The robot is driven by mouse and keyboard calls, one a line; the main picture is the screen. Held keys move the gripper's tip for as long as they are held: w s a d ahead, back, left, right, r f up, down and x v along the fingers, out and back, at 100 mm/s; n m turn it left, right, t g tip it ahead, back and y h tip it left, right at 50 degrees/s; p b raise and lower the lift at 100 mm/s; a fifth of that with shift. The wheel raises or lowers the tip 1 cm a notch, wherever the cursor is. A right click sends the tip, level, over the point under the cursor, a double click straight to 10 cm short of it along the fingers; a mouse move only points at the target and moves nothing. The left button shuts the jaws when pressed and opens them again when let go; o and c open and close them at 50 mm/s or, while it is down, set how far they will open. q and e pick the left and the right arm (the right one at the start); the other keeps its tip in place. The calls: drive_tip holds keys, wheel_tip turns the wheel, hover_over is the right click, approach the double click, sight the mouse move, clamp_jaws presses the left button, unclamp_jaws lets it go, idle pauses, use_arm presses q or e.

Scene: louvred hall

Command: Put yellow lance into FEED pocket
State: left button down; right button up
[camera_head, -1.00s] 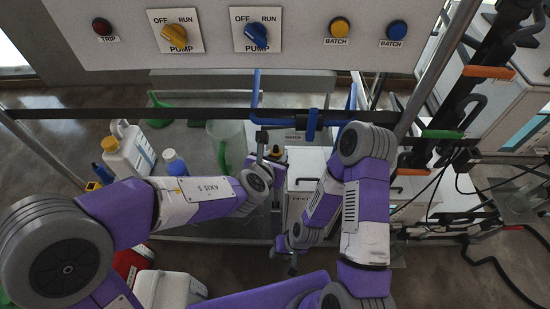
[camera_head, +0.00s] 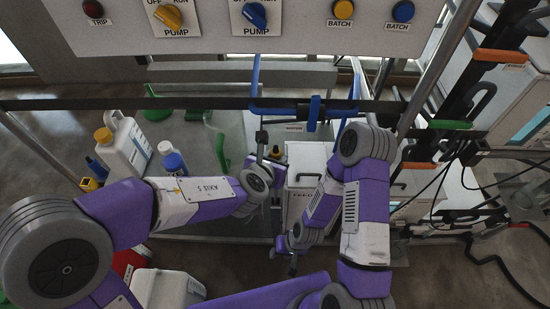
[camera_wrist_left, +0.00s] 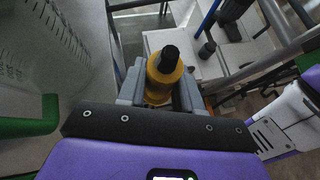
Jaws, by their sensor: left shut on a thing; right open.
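The yellow lance (camera_wrist_left: 158,82) is a thick yellow cylinder with a black top end. In the left wrist view it stands between the fingers of my left gripper (camera_wrist_left: 160,90), which is shut on it. In the head view my left gripper (camera_head: 267,158) is beside a white box (camera_head: 309,160) with a black handle and a FEED label (camera_head: 303,191) on its front; only a little yellow shows there. The lance's lower part is hidden. I cannot make out the pocket's opening. My right gripper (camera_head: 293,260) is open, lower down, in front of the box and apart from it.
Cables and racks crowd the right.

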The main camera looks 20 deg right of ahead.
use_arm(q)
drive_tip(key=shift+f+b, duration=0.85)
drive_tip(key=shift+f, duration=0.25)
wheel_tip(320, 180, down, 7)
idle(1.3)
drive_tip(key=shift+s, duration=0.15)
idle(0.5)
